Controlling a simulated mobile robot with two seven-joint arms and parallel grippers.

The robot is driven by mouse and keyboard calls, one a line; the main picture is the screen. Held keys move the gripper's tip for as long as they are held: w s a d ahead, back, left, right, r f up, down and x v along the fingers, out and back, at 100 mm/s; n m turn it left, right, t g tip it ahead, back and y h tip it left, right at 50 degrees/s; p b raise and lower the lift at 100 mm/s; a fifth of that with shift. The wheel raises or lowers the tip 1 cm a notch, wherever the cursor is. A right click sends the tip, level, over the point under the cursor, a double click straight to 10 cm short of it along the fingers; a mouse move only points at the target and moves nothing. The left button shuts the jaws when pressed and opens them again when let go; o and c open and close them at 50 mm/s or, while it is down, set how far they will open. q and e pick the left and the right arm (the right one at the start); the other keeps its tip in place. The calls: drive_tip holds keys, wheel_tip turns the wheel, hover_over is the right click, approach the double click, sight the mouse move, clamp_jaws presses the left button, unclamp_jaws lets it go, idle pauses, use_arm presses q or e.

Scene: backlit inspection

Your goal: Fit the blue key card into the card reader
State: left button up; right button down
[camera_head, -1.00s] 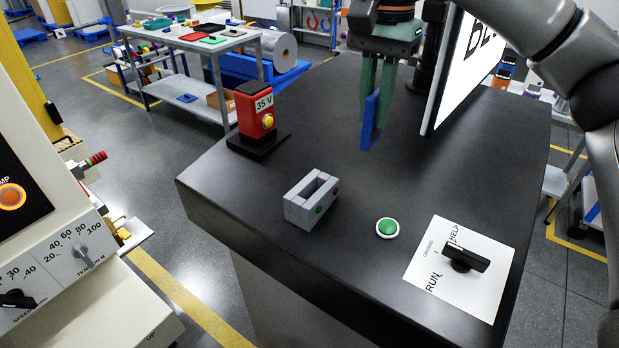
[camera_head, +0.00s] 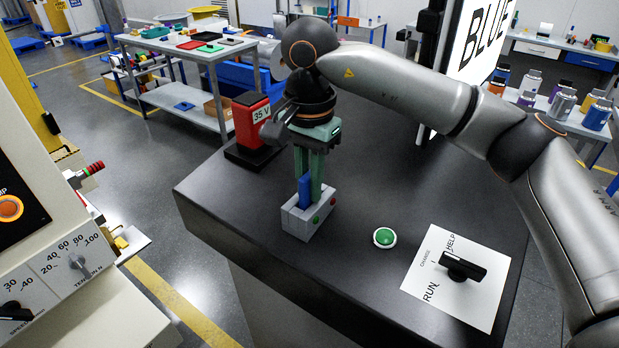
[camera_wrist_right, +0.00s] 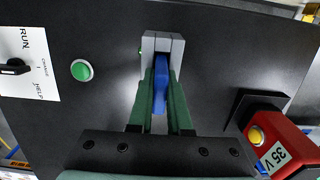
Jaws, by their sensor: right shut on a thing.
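The blue key card (camera_head: 304,191) is upright between the green fingers of my right gripper (camera_head: 311,190), which is shut on it. The grey card reader (camera_head: 298,225) stands on the dark table, directly below the card. The card's lower end is at the slot in the reader's top; how deep it sits cannot be told. In the right wrist view the card (camera_wrist_right: 160,84) lies between the fingers, and its far end meets the reader (camera_wrist_right: 176,46) between its grey walls. My left gripper is not in view.
A red box marked 35 V (camera_head: 250,122) stands close behind the reader at the left. A green button (camera_head: 384,237) and a white panel with a black knob (camera_head: 425,283) are to the right. A lit screen (camera_head: 468,45) stands at the back.

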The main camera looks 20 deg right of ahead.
drive_tip(key=shift+f, duration=0.2)
drive_tip(key=c, duration=0.9)
unclamp_jaws()
drive_tip(key=shift+o, duration=0.2)
drive_tip(key=shift+r, duration=0.1)
wheel_tip(320, 180, up, 12)
drive_tip(key=shift+r, duration=0.15)
